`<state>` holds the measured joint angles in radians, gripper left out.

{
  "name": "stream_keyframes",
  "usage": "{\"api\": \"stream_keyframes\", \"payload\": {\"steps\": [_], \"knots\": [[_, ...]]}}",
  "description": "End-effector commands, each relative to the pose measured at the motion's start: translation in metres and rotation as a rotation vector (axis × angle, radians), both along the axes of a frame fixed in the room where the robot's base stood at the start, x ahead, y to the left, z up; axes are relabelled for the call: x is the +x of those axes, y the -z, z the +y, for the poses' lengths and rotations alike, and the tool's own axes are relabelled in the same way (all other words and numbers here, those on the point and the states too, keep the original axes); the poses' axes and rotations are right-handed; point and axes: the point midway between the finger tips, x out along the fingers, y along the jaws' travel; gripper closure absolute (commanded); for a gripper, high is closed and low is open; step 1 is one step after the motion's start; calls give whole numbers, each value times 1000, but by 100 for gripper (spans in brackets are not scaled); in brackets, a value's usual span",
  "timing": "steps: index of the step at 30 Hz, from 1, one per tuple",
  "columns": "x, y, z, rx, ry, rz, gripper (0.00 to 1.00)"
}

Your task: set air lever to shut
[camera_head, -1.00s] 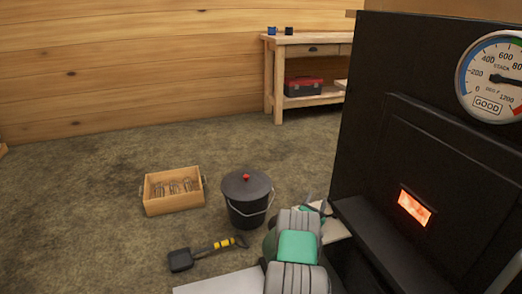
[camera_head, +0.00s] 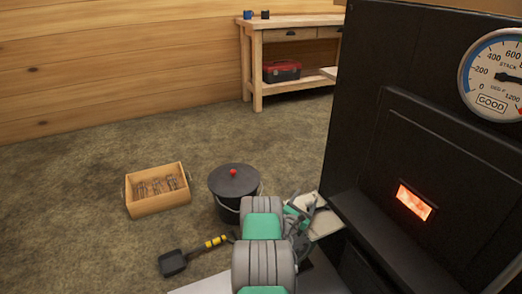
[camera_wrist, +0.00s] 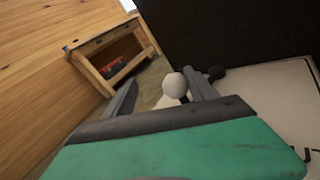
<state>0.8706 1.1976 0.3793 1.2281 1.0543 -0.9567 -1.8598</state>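The black evaporator front (camera_head: 430,140) stands at the right in the head view, with a small glowing window (camera_head: 413,203) low on it. A pale round knob (camera_wrist: 175,85) shows in the wrist view, close to the right finger and between the two fingers; it may be the end of the air lever. A dark knob (camera_wrist: 216,72) sits just right of it. My gripper (camera_wrist: 160,82) is open, its fingers apart. Whether a finger touches the pale knob I cannot tell. In the head view my gripper (camera_head: 302,212) is beside the evaporator's lower left corner, partly hidden by my arm.
A lidded black bucket (camera_head: 232,182) stands left of my arm. A wooden crate (camera_head: 158,203) and a shovel (camera_head: 175,262) lie on the floor further left. A workbench (camera_head: 292,36) with a red toolbox (camera_head: 281,71) is at the back. The floor between is clear.

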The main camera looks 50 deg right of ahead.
Motion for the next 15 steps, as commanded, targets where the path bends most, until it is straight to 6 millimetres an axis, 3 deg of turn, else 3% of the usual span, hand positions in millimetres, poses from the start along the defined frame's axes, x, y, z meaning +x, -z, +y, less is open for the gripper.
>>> {"api": "stream_keyframes", "payload": {"steps": [1,3,15], "knots": [[4,-1,15,5,-15,6,49],[13,-22,15,19,-9,-51,49],[51,-101,24,173,43,-351,49]]}}
